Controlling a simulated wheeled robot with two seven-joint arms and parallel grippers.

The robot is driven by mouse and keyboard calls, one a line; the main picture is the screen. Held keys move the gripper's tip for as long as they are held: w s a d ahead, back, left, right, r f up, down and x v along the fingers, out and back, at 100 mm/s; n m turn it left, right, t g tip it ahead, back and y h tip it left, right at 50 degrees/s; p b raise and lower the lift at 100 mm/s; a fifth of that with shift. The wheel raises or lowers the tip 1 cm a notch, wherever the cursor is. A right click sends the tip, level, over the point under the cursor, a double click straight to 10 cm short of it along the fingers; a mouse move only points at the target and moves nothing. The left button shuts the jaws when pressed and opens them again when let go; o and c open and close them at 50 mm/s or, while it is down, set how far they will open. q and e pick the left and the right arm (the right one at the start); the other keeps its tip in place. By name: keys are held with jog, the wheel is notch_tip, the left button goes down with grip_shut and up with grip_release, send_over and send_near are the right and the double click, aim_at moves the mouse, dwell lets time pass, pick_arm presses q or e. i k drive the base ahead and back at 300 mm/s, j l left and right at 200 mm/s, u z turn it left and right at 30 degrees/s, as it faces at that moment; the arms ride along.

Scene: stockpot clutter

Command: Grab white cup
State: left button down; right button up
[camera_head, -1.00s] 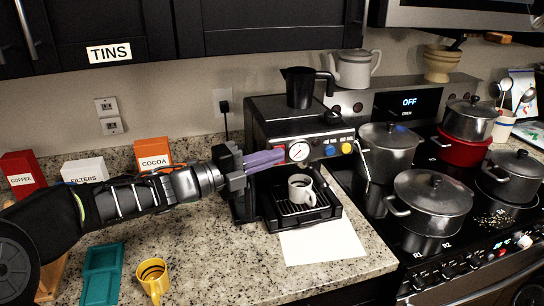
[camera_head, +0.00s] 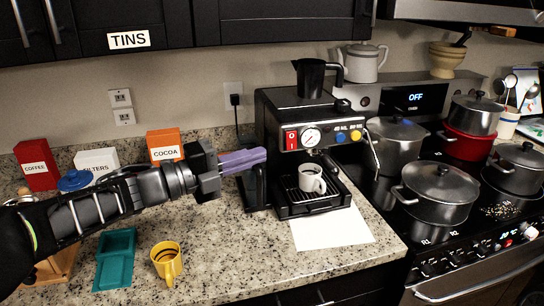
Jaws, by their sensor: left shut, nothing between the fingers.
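The white cup (camera_head: 311,179) stands upright on the drip tray of the black coffee machine (camera_head: 276,122), below its spout. Its handle faces the front right, and dark liquid shows inside. My left gripper (camera_head: 262,156) comes in from the left. Its purple fingers are shut and empty, in front of the machine's left side, up and to the left of the cup and apart from it. My right gripper is not in view.
A yellow mug (camera_head: 166,262) and a teal tray (camera_head: 116,260) are on the counter at front left. White paper (camera_head: 331,228) lies before the machine. Pots, one a large lidded pot (camera_head: 438,188), crowd the stove at right. Coffee, filter and cocoa boxes (camera_head: 164,145) line the wall.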

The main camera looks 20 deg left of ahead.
aim_at(313, 181)
jog(key=k, duration=1)
